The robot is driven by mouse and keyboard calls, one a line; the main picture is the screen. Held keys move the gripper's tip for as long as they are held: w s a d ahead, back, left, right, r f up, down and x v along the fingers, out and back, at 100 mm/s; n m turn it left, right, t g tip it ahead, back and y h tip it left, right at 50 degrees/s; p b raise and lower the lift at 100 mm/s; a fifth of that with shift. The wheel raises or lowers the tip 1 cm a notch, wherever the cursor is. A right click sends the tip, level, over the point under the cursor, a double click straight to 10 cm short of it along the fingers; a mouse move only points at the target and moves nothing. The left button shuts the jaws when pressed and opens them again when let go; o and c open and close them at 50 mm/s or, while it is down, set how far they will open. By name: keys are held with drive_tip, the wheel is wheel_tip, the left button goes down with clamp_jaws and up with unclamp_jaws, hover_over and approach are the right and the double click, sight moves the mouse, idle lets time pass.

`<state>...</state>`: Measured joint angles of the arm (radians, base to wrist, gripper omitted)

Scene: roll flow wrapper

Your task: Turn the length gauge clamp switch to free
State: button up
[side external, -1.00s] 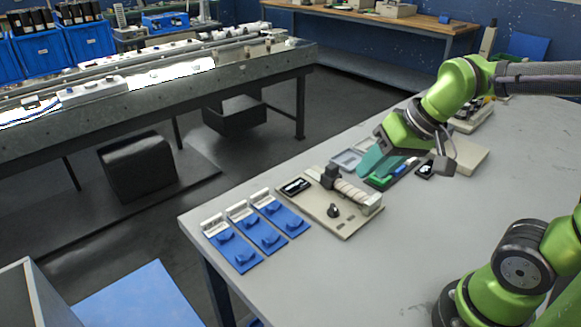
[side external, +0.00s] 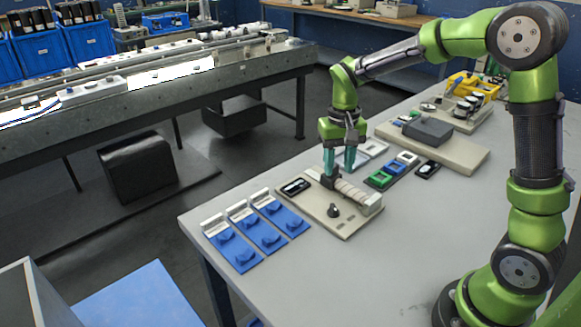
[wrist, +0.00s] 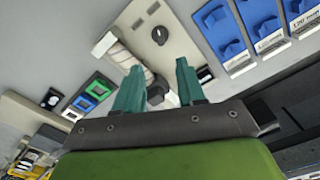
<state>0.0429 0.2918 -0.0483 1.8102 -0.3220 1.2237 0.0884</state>
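The length gauge is a beige plate (side external: 345,227) near the front edge of the grey table. It carries a ribbed pale cylinder (side external: 352,191), a dark upright block (side external: 326,182), a black display (side external: 296,186) and a black knob switch (side external: 334,211). The knob also shows in the wrist view (wrist: 160,35), on the plate (wrist: 185,28) beyond my fingertips. I cannot read its markings. My gripper (side external: 339,168) points down above the far side of the gauge, near the dark block. Its teal fingers are apart and empty in the wrist view (wrist: 157,70).
Several blue plates with raised knobs (side external: 268,235) lie left of the gauge. A beige box (side external: 450,150) stands behind. The table's right front is clear.

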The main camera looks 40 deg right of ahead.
sight(334, 207)
wheel_tip(334, 207, down, 12)
drive_tip(key=shift+f, duration=0.1)
idle(0.4)
clamp_jaws()
